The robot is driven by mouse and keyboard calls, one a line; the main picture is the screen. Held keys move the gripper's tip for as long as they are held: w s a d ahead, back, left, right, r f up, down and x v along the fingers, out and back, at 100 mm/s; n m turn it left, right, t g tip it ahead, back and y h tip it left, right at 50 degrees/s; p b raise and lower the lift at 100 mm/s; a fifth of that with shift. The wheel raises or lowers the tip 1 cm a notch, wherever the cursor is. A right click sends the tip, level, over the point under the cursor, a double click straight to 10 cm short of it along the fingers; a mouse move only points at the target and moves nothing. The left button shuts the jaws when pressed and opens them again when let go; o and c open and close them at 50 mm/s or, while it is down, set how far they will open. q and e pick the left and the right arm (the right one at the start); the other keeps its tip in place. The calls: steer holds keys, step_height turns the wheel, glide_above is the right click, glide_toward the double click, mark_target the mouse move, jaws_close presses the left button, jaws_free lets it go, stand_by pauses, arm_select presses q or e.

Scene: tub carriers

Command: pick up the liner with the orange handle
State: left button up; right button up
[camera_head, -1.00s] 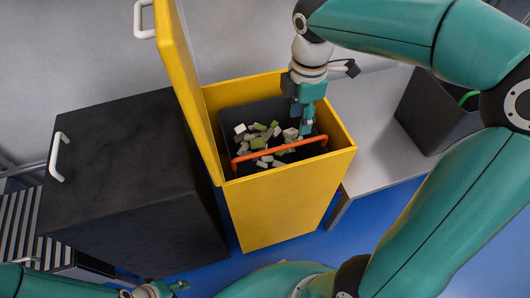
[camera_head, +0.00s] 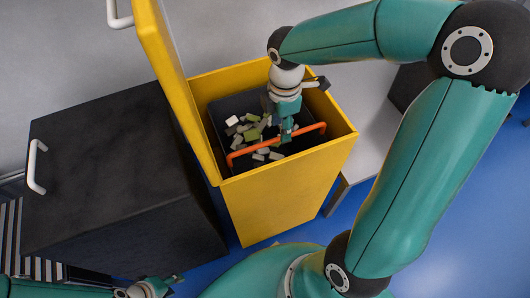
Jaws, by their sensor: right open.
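The dark liner (camera_head: 219,117) sits inside the open yellow carrier (camera_head: 290,205). It holds several grey, white and green pieces. Its orange handle (camera_head: 248,151) spans the liner near the front, raised above the contents. My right gripper (camera_head: 286,136) points down into the carrier, at the right half of the handle. It is open, with its fingers right by the bar; whether the bar lies between them is hard to see. My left gripper (camera_head: 167,284) is low at the bottom left, away from the carrier; its jaws are too small to read.
The yellow lid (camera_head: 172,75) stands raised on the carrier's left. A closed black carrier (camera_head: 115,175) with a white handle (camera_head: 36,167) stands to the left. A grey bench (camera_head: 365,130) and a dark bin (camera_head: 407,84), mostly behind my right arm, are at the right.

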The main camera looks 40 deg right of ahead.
mark_target(278, 139)
steer(key=shift+s+a+f+b, duration=0.1)
steer(key=shift+f+b, duration=0.1)
steer(key=shift+f, duration=0.7)
steer(key=shift+w+a+f+b, duration=0.1)
steer(key=shift+a+f+b, duration=0.1)
steer(key=shift+f, duration=0.75)
steer(key=shift+s+a+f+b, duration=0.1)
steer(key=shift+f+b, duration=0.1)
steer(key=shift+f, duration=0.7)
jaws_close()
steer(key=shift+d+r, duration=0.1)
